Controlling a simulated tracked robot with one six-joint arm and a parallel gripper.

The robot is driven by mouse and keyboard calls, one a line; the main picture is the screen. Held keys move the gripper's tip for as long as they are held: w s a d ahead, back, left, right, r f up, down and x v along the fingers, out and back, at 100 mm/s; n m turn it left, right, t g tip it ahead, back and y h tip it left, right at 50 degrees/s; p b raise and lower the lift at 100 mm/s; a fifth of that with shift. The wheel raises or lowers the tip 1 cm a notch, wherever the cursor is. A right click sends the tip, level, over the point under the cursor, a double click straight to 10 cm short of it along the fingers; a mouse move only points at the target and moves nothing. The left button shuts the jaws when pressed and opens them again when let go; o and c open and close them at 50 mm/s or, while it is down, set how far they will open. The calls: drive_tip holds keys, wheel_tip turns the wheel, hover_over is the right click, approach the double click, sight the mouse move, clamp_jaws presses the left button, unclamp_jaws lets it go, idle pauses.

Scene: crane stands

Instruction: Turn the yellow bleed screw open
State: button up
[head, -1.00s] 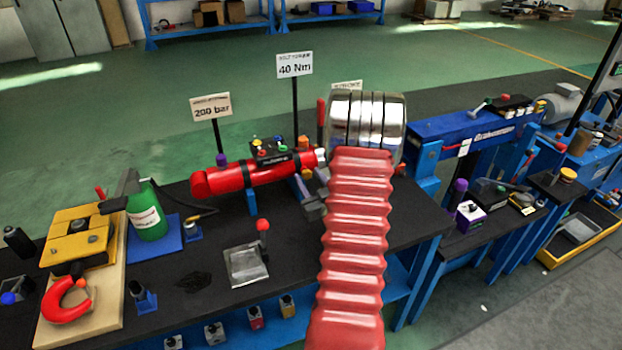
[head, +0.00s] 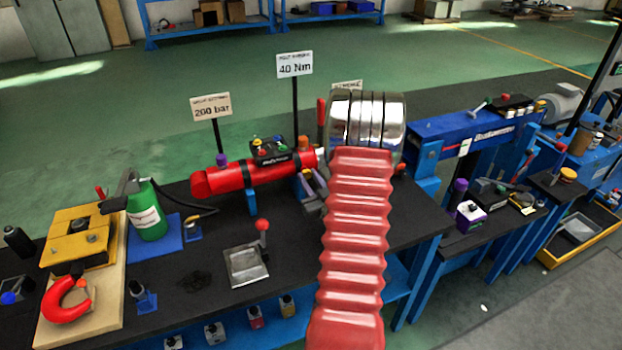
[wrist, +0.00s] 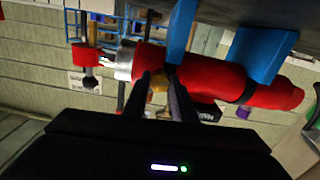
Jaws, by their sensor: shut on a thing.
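The red cylinder (head: 235,178) lies level on blue supports on the black bench top, with a silver end at its right. My gripper (head: 311,184) is small in the head view, below the cylinder's right end and partly behind my arm. In the wrist view the red cylinder (wrist: 262,92) runs across, and my gripper's two dark fingers (wrist: 163,90) reach up to it near its silver end. A small yellow piece, which looks like the bleed screw (wrist: 158,84), shows between them. The fingers are shut on it. Its turn angle cannot be made out.
A small black box with coloured buttons (head: 270,150) sits behind the cylinder. Signs on posts stand behind, one reading 40 Nm (head: 295,65). A green bottle (head: 146,212) and a grey plate with a red-knobbed lever (head: 246,266) stand left of my arm.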

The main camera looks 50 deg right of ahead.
drive_tip(key=shift+s+d+m, duration=0.1)
drive_tip(key=shift+m, duration=0.3)
drive_tip(key=o, duration=1)
drive_tip(key=shift+o, duration=0.2)
drive_tip(key=v, duration=1.3)
drive_tip(key=shift+s+a, duration=0.25)
drive_tip(key=shift+s, duration=0.05)
drive_tip(key=shift+f, duration=0.1)
